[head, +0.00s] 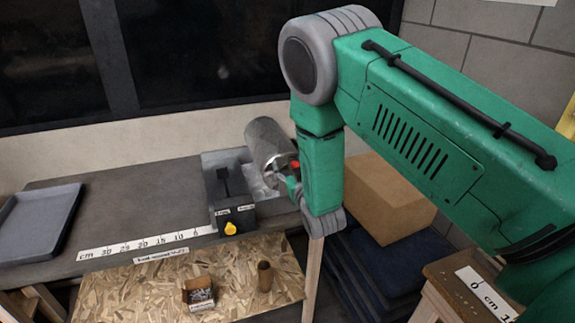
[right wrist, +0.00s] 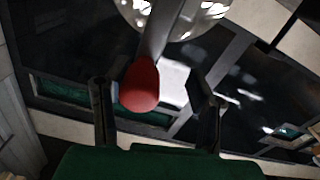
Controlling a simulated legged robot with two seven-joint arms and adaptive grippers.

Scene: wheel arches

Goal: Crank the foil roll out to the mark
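The foil roll (head: 266,138) is a grey metallic cylinder at the back of the bench, in a pale tray-like holder. A crank with a red knob (head: 295,164) sits at its near end. My right gripper (head: 290,182) is at the crank, partly hidden by my green arm. In the right wrist view the red knob (right wrist: 139,85) lies between the two dark, spread fingers, closer to the left one, with a clear gap to the right one. A white centimetre scale (head: 148,244) runs along the bench's front. I cannot pick out a mark on it. My left gripper is out of view.
A black box (head: 235,217) with a lever and yellow knob stands beside the roll. A grey tray (head: 40,222) lies at the left. A small box of metal pieces (head: 198,293) and a brown tube (head: 265,276) stand on the chipboard. A cardboard box (head: 385,195) is at right.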

